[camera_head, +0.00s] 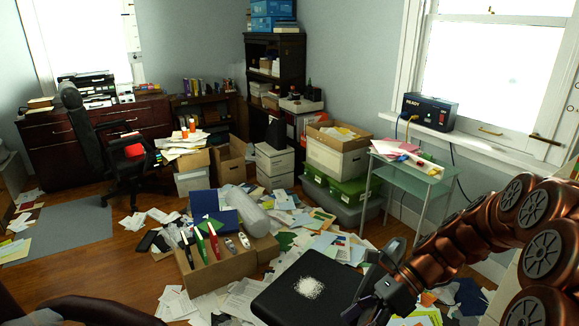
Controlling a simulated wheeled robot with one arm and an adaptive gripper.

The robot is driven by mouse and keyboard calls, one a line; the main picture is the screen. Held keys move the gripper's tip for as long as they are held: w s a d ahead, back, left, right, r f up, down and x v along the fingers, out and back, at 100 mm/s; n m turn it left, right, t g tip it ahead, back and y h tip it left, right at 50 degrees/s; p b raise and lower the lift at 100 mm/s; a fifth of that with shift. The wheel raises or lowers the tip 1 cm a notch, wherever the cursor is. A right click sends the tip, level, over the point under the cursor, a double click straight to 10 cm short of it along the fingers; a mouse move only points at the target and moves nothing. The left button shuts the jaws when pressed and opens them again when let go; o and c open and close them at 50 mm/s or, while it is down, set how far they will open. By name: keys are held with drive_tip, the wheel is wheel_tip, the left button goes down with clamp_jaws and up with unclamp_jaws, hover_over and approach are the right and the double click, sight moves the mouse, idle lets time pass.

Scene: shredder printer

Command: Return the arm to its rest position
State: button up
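My copper-coloured arm (447,252) reaches in from the right edge, bent and stretched toward the lower middle. My gripper (372,292) is at its end, dark and low in the picture. I cannot tell whether the gripper touches the box. The fingers are small and dark against the clutter, so their opening is unclear. I see nothing clearly held.
A glass side table (419,180) stands behind my arm, near the window sill with a black READY device (430,111). Papers cover much of the floor; bare wood shows at left.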

drive_tip(key=s+d+r+n+t+h, duration=0.1)
drive_tip(key=s+n+h, duration=0.4)
drive_tip(key=s+n, duration=0.5)
drive_tip(key=s+d+r+n+t+h+p, duration=0.1)
drive_tip(key=s+d+r+n+h, duration=0.3)
drive_tip(key=s+n, duration=0.5)
drive_tip(key=shift+s+r+n+t+h+p, duration=0.15)
drive_tip(key=shift+s+n+t+h+p, duration=0.25)
drive_tip(key=shift+h, duration=0.5)
idle(0.4)
